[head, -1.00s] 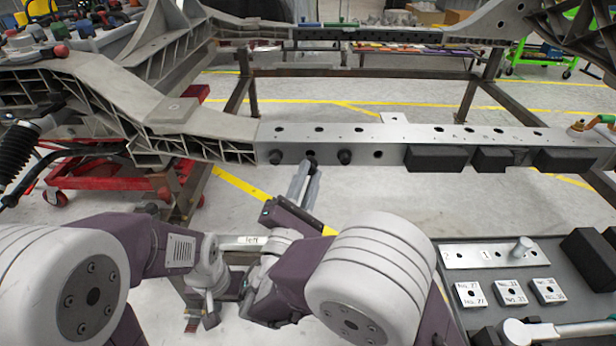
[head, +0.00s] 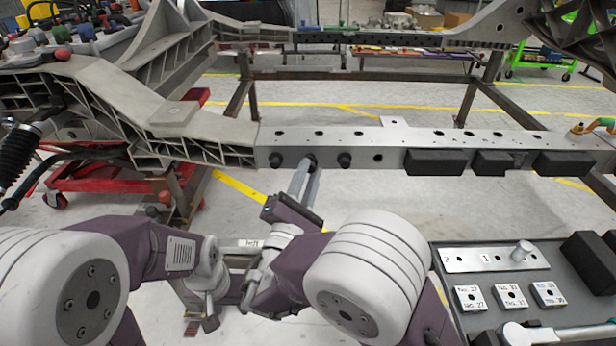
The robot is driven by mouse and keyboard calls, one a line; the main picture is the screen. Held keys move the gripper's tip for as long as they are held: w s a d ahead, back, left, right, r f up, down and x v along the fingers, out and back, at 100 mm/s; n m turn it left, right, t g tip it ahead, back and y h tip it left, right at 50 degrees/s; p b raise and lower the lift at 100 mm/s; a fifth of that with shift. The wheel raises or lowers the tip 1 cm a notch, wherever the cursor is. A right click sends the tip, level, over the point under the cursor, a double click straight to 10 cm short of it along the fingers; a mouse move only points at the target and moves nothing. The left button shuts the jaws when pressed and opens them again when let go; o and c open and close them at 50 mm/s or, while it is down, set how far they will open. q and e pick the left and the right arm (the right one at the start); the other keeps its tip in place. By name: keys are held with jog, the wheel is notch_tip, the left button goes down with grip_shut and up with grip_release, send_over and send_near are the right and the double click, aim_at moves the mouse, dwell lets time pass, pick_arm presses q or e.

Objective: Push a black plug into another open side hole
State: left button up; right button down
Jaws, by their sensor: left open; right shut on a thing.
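The grey chassis beam (head: 400,136) runs across the middle, with round holes in its side face. Black plugs stick out at its left end (head: 275,160) and further right (head: 344,160). An open side hole (head: 378,157) lies right of them. My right gripper (head: 310,164) is shut on a black plug (head: 311,158) at the side hole between those two plugs. The fingers largely hide this plug, so I cannot tell how deep it sits. My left gripper (head: 202,322) is open, low at the bottom left, pointing down away from the beam.
Black blocks (head: 435,162) are fixed along the beam's right side face. A dark tray (head: 450,289) at bottom right holds a metal plate (head: 490,257), labelled small blocks (head: 510,296) and a tool. A ribbed casting (head: 190,125) joins the beam at left.

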jog(key=shift+w, duration=0.65)
dwell(0.4)
jog(key=c, duration=1.2)
grip_release()
jog(key=s, duration=0.9)
jog(key=shift+b, duration=0.45)
